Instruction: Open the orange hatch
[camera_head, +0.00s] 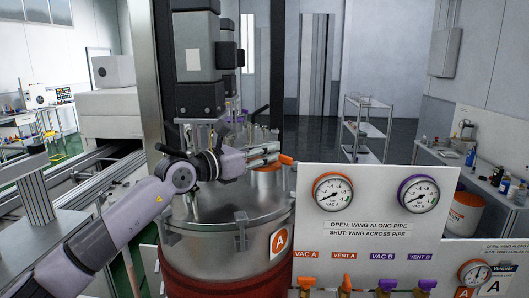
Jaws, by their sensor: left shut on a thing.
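The steel vessel (228,238) stands in the centre, with an orange round label A on its side. The orange hatch (266,168) is on its lid; only a little orange shows below my gripper. My left gripper (275,156) reaches in from the left over the lid. Its fingers are shut on the orange handle (288,160), whose end sticks out to the right. The fingers hide much of the hatch, and I cannot tell how far it is raised. My right gripper is not in view.
A white panel (368,248) with two gauges and orange and purple valves stands right of the vessel, close to the gripper. A dark motor column (197,75) rises above the lid. A shelf rack (365,130) and a bench with bottles are behind right.

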